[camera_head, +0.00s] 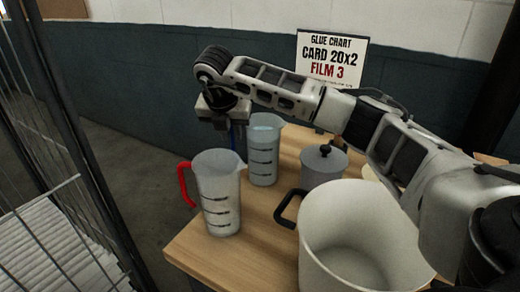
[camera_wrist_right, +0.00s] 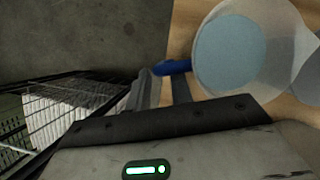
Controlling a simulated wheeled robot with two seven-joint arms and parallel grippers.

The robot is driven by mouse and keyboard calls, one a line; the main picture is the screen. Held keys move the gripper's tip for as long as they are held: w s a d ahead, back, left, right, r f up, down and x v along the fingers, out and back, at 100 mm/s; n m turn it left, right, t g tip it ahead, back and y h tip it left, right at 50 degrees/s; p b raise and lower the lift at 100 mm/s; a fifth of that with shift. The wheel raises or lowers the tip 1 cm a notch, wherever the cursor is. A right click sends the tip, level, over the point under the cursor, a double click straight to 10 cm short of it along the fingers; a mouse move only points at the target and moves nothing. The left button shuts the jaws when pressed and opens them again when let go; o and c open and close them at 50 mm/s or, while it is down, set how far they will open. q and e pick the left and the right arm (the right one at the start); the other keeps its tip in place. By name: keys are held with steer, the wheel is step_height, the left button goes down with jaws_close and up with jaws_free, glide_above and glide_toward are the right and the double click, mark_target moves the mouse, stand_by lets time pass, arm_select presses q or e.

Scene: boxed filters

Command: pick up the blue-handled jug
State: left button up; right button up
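The blue-handled jug (camera_head: 264,153) is a clear measuring jug with bluish liquid, upright on the wooden table. In the right wrist view I see it (camera_wrist_right: 228,52) from above, its blue handle (camera_wrist_right: 172,67) pointing left. My right gripper (camera_head: 232,128) hangs at the jug's handle side, its fingers mostly hidden in the head view. In the wrist view its two fingers (camera_wrist_right: 162,85) are apart, with a gap between them, and their tips are at the handle. I cannot tell whether they touch it. My left gripper is not in view.
A red-handled jug (camera_head: 218,195) stands in front of the blue-handled one. A lidded grey pot (camera_head: 322,166) and a large white pot (camera_head: 350,235) with a black handle stand to the right. A wire cage (camera_head: 60,150) is at the left. A sign (camera_head: 331,60) stands behind.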

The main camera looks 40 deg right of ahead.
steer(key=shift+x, duration=0.8)
jaws_close()
steer(key=shift+w+r, duration=0.1)
steer(key=shift+r, duration=0.1)
stand_by(0.6)
